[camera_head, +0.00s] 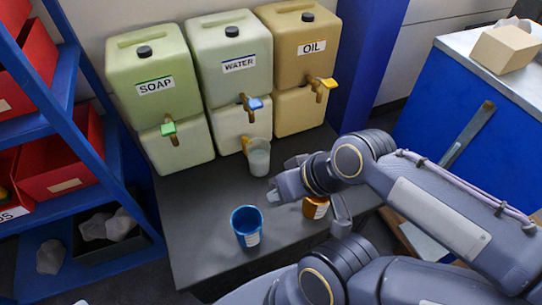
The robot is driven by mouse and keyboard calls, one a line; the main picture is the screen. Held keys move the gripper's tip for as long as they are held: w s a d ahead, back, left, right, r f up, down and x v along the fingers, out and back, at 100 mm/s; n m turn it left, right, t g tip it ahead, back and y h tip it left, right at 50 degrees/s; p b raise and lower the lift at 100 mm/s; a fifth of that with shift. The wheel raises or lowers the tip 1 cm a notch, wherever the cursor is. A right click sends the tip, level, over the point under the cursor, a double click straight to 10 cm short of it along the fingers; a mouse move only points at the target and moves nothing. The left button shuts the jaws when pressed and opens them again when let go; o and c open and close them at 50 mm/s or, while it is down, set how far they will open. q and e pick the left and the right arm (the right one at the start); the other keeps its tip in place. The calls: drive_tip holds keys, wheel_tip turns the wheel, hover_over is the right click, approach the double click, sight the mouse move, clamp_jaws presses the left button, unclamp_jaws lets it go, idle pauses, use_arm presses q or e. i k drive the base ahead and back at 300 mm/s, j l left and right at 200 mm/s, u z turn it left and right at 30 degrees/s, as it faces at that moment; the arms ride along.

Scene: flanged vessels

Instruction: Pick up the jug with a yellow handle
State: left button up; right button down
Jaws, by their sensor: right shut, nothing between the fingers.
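The jug with a yellow handle (259,158) is a pale, translucent vessel standing on the dark table below the WATER container's blue tap. Its yellow handle (245,146) shows on its left side. My right gripper (274,190) is in front of the jug, a little nearer to me, pointing left. It looks shut and empty, and I see no contact with the jug. My left gripper is not in view.
A blue cup (247,226) stands near the table's front. An orange jar (316,207) is partly hidden behind my right arm. SOAP (158,100), WATER (231,75) and OIL (300,70) containers line the back. The table's left part (190,215) is clear.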

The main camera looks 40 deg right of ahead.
sight(257, 150)
drive_tip(key=z, duration=1.05)
